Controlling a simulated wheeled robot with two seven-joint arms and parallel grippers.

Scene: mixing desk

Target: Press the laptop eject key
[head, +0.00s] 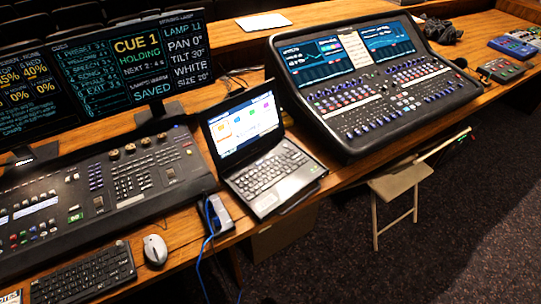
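An open laptop (262,152) stands on the wooden desk between the two consoles, with its screen (243,124) lit and showing coloured icons. Its dark keyboard (268,169) faces the front edge of the desk. The eject key is too small to make out among the keys. Neither of my grippers shows in the head view.
A lighting console (110,185) is left of the laptop, and a large mixing console (365,85) is right of it. A small box with a blue cable (217,213), a white mouse (155,249) and a black keyboard (85,275) lie near the front edge. A folding stool (399,183) stands below.

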